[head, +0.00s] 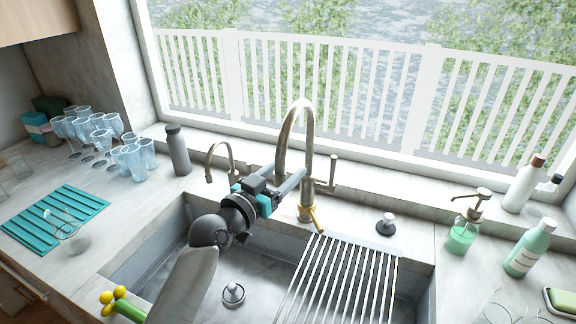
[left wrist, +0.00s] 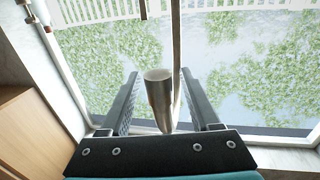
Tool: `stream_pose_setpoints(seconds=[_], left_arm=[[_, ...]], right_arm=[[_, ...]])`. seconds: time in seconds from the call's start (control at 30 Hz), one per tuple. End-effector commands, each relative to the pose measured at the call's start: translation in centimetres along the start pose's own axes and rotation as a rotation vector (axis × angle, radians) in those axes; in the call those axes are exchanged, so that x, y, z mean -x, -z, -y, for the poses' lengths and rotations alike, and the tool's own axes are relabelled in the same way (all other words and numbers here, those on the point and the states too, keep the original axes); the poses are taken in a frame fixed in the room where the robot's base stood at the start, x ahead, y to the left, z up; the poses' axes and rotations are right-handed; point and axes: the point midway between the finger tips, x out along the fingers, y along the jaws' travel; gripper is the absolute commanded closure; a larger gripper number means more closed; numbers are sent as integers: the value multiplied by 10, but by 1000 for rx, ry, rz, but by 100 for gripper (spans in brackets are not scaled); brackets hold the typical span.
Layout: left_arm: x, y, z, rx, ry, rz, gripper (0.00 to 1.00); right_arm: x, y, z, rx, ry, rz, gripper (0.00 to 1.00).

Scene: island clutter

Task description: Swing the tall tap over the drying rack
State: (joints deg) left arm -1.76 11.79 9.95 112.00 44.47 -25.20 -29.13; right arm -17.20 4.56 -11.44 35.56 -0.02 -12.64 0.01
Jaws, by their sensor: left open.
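The tall tap (head: 302,103) is a brushed-metal arch at the back of the sink, with its lever to the right of its base. Its spout hangs on the left side of the arch. My left gripper (head: 287,178) is open at the spout's lower end. In the left wrist view the spout end (left wrist: 160,95) stands between the two spread fingers, with gaps on both sides. The drying rack (head: 340,275), made of metal rods, lies across the right part of the sink. My right gripper is not in view.
A smaller tap (head: 221,149) and a dark bottle (head: 178,150) stand left of the tall tap. A black-based stopper (head: 386,224) and a green soap dispenser (head: 462,235) stand to the right. Several glasses (head: 135,158) crowd the left counter. A window is behind.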

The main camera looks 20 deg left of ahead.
Motion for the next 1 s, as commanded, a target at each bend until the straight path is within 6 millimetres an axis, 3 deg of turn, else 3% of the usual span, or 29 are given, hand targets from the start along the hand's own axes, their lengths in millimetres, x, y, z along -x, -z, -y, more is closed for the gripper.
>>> stream_pose_setpoints(seconds=[0.2, 0.5, 1.0], left_arm=[[-13, 1, 0, 0, 0, -1, 37], [-14, 0, 0, 0, 0, 0, 38], [-13, 0, 0, 0, 0, 0, 94]], right_arm=[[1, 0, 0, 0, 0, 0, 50], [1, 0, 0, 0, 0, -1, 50], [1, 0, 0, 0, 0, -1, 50]])
